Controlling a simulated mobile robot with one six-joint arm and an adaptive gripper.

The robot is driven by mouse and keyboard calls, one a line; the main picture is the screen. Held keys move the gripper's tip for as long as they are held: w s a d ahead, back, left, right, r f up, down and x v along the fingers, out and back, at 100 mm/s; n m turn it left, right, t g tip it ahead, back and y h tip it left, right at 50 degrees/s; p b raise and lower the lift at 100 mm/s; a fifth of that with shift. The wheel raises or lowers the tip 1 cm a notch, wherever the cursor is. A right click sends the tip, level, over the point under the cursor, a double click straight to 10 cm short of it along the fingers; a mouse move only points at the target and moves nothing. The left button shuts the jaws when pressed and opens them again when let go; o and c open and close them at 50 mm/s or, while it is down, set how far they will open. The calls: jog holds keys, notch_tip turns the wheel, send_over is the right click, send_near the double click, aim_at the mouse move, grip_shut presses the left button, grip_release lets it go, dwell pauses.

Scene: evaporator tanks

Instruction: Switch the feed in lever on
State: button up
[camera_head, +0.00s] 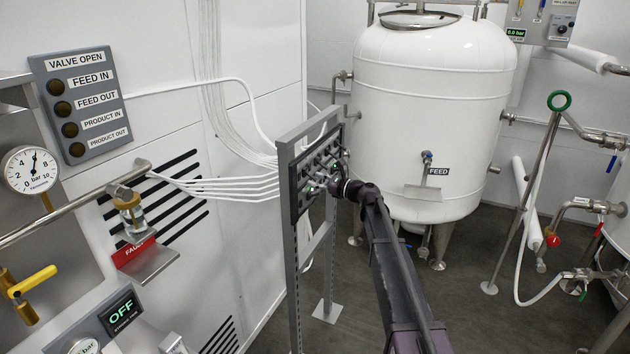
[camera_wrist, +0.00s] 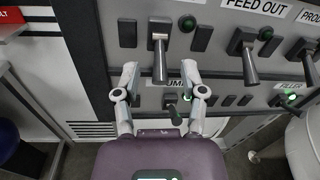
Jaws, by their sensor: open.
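In the wrist view, a grey lever (camera_wrist: 159,62) hangs pointing down on the dark switch panel (camera_wrist: 132,62). It is left of the lever (camera_wrist: 249,66) under the "FEED OUT" label (camera_wrist: 254,6); its own label is out of view. A round green lamp (camera_wrist: 187,23) sits beside it. My gripper (camera_wrist: 165,79) is open and empty. In the picture its fingers stand on either side of the lever's lower end; I cannot tell whether they touch it. In the head view, my gripper (camera_head: 337,187) is at the framed panel (camera_head: 302,190), where the levers are hard to make out.
Below the levers are a small pump switch (camera_wrist: 172,107) and a filler switch (camera_wrist: 284,101). The "VALVE OPEN" board (camera_head: 79,103) has several dark lamps, one marked "FEED IN". A white tank (camera_head: 430,110) stands behind the panel. Clear floor (camera_head: 455,285) lies to the right.

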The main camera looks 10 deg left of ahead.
jog(key=shift+w+a, duration=0.2)
jog(key=shift+a, duration=0.15)
grip_shut()
